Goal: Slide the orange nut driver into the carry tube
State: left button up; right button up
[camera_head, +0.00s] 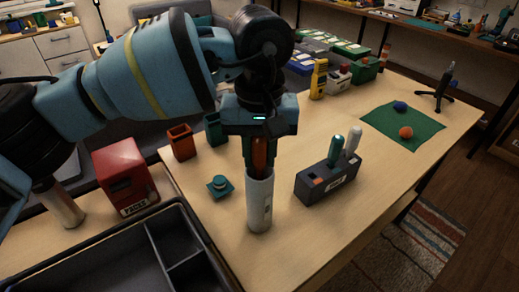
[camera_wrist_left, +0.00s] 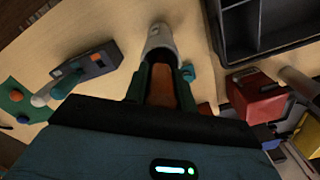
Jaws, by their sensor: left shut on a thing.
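The carry tube (camera_head: 259,208), a pale grey-white cylinder, stands upright near the table's front edge. My left gripper (camera_head: 259,158) points down right over its mouth and is shut on the orange nut driver (camera_head: 260,152). In the left wrist view the orange handle (camera_wrist_left: 161,88) lies between the green fingers, in line with the tube (camera_wrist_left: 161,42). The driver's lower end is hidden at the tube's mouth, so I cannot tell how deep it reaches. My right gripper is not in view.
A dark block (camera_head: 327,182) holding a green-handled and a white-handled tool stands right of the tube. A teal knob-like part (camera_head: 219,186) lies left. A red box (camera_head: 125,176) and a dark compartment tray (camera_head: 128,262) are further left. A green mat (camera_head: 403,128) lies at the right.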

pick_arm(q)
jog(key=o, duration=1.1)
jog(key=shift+r, duration=0.1)
notch_tip(320, 180, up, 8)
jog(key=shift+f, duration=0.15)
jog(key=shift+s+f, duration=0.1)
dwell(0.5)
